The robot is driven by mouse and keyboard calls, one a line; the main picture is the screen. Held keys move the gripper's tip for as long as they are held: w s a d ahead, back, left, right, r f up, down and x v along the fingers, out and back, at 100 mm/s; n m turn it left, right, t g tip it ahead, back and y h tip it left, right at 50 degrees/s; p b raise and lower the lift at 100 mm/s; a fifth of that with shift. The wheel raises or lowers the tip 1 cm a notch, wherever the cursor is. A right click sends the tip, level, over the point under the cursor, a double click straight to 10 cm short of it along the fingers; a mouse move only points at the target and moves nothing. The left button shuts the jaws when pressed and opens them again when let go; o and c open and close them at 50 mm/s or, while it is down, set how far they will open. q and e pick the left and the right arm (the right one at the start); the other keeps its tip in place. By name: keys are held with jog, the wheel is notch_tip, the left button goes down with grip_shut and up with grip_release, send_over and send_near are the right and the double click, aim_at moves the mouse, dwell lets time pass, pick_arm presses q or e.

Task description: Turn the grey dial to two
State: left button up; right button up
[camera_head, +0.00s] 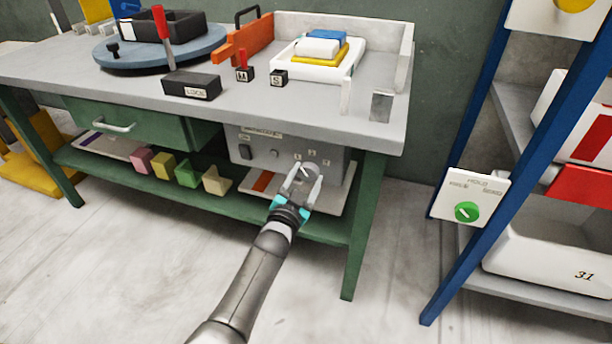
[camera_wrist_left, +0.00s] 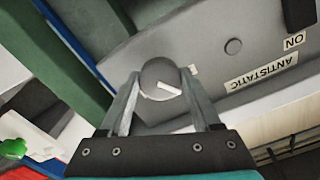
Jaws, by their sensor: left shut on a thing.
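The grey dial (camera_head: 307,170) is on the front of a grey control box (camera_head: 262,152) under the bench top, with small number marks above it, too small to read. In the left wrist view the dial (camera_wrist_left: 158,74) is round with a white pointer line on its face. My left gripper (camera_head: 305,178) reaches the dial from the front, its fingers on either side of it. In the wrist view the fingertips (camera_wrist_left: 160,82) are closed against the dial's sides. Which number the pointer meets cannot be told. My right gripper is not in view.
The box carries an "ANTISTATIC" label (camera_wrist_left: 262,70) and a small round knob (camera_wrist_left: 233,46). A green bench leg (camera_head: 362,225) stands right of the box. Coloured blocks (camera_head: 187,174) sit on the lower shelf. A blue rack (camera_head: 470,190) with a green dial (camera_head: 467,212) stands at right.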

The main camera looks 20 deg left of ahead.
pick_arm(q)
jog(key=m, duration=0.5)
jog(key=shift+a+m, duration=0.1)
jog(key=shift+m, duration=0.8)
jog(key=o, duration=1.4)
jog(key=shift+c, duration=0.2)
